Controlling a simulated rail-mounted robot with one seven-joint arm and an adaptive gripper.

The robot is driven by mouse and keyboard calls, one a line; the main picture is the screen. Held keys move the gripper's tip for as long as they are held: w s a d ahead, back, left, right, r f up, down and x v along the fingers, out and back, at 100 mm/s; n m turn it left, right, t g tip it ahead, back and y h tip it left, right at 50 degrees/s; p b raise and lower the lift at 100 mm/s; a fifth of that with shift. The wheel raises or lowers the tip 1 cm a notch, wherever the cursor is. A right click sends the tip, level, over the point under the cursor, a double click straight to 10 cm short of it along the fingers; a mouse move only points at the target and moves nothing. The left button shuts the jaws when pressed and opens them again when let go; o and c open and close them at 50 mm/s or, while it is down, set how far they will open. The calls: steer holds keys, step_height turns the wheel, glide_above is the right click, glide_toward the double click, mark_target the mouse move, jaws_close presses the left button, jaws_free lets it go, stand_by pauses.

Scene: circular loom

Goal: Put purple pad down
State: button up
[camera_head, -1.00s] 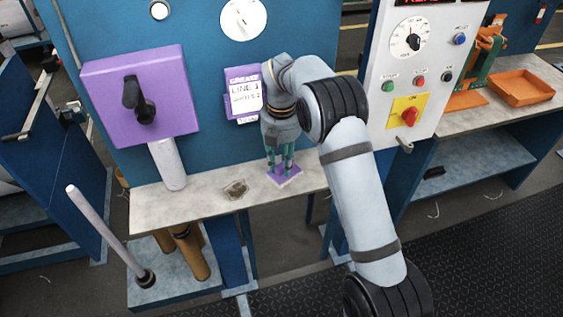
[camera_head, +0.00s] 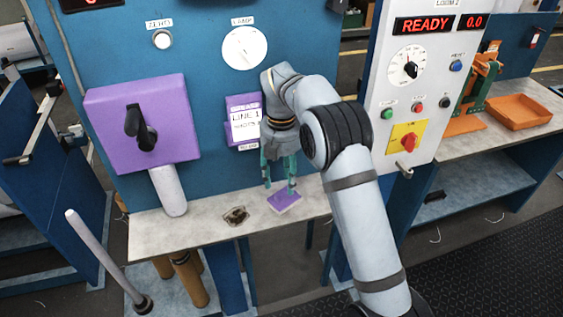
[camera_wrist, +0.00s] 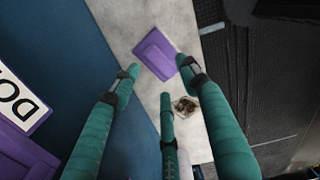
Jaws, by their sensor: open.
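The purple pad (camera_head: 285,201) lies flat on the pale shelf (camera_head: 190,226) below the blue panel. In the wrist view the pad (camera_wrist: 156,54) is a purple plate with a raised middle, lying just beyond the fingertips. My gripper (camera_head: 279,186) is above the pad, pointing down, with its green fingers spread and nothing between them. In the wrist view the fingers of my gripper (camera_wrist: 161,82) stand apart around the near side of the pad. The fingers look clear of it.
A small dish with dark stuff (camera_head: 236,215) sits left of the pad; it also shows in the wrist view (camera_wrist: 186,106). A purple box with a black handle (camera_head: 143,124) and the blue panel (camera_head: 200,90) stand behind. A pale lever (camera_head: 95,250) rises at the left.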

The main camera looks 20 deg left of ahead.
mark_target(282, 190)
step_height(282, 190, up, 8)
steer(key=p, duration=0.1)
steer(key=shift+f+p, duration=0.2)
steer(key=shift+p, duration=0.15)
step_height(282, 190, down, 12)
steer(key=shift+d+f+b, duration=0.1)
steer(key=shift+f+b, duration=0.15)
steer(key=shift+b, duration=0.85)
step_height(282, 190, up, 2)
steer(key=shift+r, duration=0.85)
